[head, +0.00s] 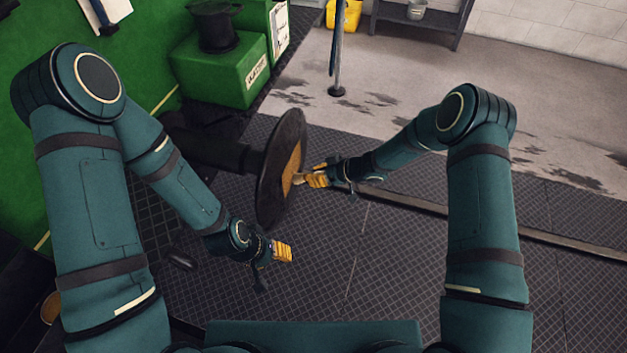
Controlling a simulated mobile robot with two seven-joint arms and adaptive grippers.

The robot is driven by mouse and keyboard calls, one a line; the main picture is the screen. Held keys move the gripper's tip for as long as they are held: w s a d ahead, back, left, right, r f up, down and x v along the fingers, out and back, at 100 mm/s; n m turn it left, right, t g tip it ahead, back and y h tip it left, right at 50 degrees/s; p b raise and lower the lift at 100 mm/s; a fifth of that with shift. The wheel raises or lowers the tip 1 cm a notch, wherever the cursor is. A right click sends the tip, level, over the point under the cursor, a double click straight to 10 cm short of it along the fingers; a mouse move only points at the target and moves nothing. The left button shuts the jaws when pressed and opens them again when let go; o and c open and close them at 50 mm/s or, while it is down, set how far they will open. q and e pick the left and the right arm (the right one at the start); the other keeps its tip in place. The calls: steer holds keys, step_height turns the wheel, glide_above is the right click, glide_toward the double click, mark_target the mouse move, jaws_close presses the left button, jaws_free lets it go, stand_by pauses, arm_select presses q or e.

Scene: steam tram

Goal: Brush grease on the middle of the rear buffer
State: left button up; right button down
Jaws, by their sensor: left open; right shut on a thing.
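The rear buffer is a large dark round disc (267,190) on a thick dark shank (205,147) that sticks out from the green tram. An orange-brown patch of grease (292,165) shows on the middle of its face. My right gripper (306,180) is shut on a brush (299,179), just in front of that patch. The brush is small in view and mostly hidden by the fingers; its tip appears to be at the disc face, but I cannot tell if it touches. My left gripper (281,252) is open and empty, low and near the disc's lower edge.
A green box (220,75) with a dark pot (215,28) on it stands behind the buffer. A post (336,60) stands on the floor beyond. A yellow bucket (343,14) and a dark shelf (425,18) are at the back. The floor to the right is mostly clear.

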steer(key=w+d+b, duration=0.2)
steer(key=w, duration=0.5)
steer(key=shift+w+d, duration=0.15)
steer(key=shift+w, duration=0.1)
stand_by(0.5)
steer(key=s+a+p, duration=0.1)
steer(key=s+a, duration=0.1)
steer(key=s, duration=0.5)
steer(key=s+a+p, duration=0.1)
steer(key=s+a, duration=0.1)
steer(key=s, duration=0.5)
steer(key=shift+s+a, duration=0.25)
steer(key=shift+s, duration=0.05)
stand_by(1.0)
steer(key=s+d+p, duration=0.1)
steer(key=s+d, duration=0.1)
steer(key=d, duration=0.3)
steer(key=shift+d, duration=0.35)
